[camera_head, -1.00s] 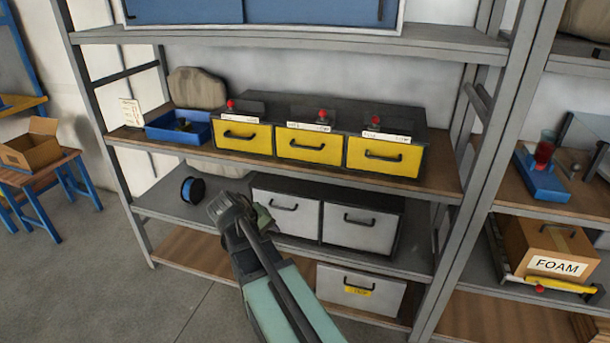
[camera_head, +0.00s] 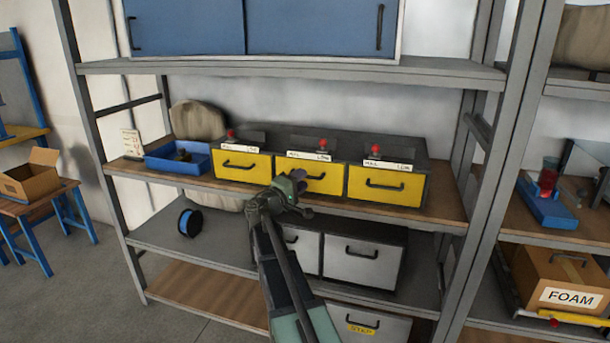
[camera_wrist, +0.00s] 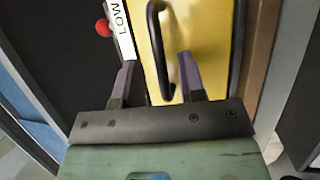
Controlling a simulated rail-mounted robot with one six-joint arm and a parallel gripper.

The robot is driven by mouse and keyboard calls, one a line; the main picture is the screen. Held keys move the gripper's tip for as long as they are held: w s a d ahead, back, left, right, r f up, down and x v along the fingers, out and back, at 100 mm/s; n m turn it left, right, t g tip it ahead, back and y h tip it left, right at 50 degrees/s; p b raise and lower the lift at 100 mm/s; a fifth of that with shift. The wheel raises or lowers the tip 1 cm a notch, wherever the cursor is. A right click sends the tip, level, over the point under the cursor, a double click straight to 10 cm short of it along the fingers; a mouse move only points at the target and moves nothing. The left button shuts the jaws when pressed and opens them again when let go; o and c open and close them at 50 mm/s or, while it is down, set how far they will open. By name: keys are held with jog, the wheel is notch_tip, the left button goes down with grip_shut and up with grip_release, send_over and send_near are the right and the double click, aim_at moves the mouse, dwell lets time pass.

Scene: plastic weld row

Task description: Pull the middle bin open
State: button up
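The middle bin (camera_head: 333,182) is the centre one of three yellow-fronted bins in a dark housing on the shelf, and it looks shut. Its front partly hides behind my gripper (camera_head: 300,180) in the head view. In the wrist view the yellow front (camera_wrist: 212,35) fills the centre, with its black bar handle (camera_wrist: 157,45) running up and down the picture. My gripper (camera_wrist: 155,78) is open, with its two fingers apart on either side of the handle. No grip on the handle shows.
Yellow bins stand on the left (camera_head: 243,166) and right (camera_head: 388,186). A red knob (camera_head: 323,143) sits above the middle bin, by a label strip. A blue tray (camera_head: 178,158) lies left on the shelf. Grey bins (camera_head: 362,258) stand on the shelf below.

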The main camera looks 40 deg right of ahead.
aim_at(318, 162)
jog(key=x, duration=0.2)
jog(key=shift+d, duration=0.25)
grip_shut()
jog(key=shift+a, duration=0.1)
